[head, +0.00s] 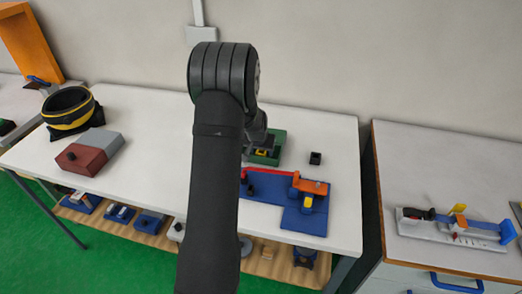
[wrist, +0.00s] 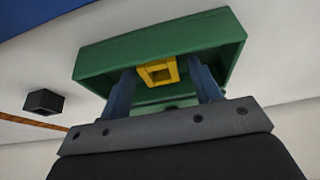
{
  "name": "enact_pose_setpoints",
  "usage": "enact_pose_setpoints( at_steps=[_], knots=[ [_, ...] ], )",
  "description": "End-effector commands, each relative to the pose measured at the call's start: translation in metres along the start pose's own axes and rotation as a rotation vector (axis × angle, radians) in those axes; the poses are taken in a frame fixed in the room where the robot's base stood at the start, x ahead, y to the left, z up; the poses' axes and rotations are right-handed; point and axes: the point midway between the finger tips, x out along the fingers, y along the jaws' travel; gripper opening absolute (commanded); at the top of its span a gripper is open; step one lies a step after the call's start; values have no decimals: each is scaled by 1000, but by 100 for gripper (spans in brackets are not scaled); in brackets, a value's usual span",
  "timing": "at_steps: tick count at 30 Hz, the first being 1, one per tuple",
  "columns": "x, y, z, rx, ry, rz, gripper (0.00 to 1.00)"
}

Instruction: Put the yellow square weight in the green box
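The yellow square weight (wrist: 145,74) is a hollow square piece and shows inside the green box (wrist: 110,61) in the wrist view. In the head view, the weight (head: 261,153) is a small yellow patch within the green box (head: 279,142), partly hidden by my arm. My gripper (wrist: 160,72) points into the box, its two blue-grey fingers on either side of the weight. The fingers stand wide apart and look open, with a gap at least on the right side. Whether the weight rests on the box floor is hard to tell.
A small black block (head: 315,158) stands right of the box; it also shows in the wrist view (wrist: 44,101). A blue base with orange and red parts (head: 307,219) lies in front. A red-grey block (head: 88,155) and black-yellow ring (head: 68,113) are at left. The middle-left table is clear.

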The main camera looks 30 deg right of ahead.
Motion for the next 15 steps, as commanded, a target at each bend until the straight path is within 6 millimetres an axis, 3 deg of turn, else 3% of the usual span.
enact_pose_setpoints(
  at_steps=[8, 15],
  knots=[
    [-12, 0, -2, 0, 3, 0, 58],
    [-54, 0, -3, 0, 5, 0, 58]
  ],
)
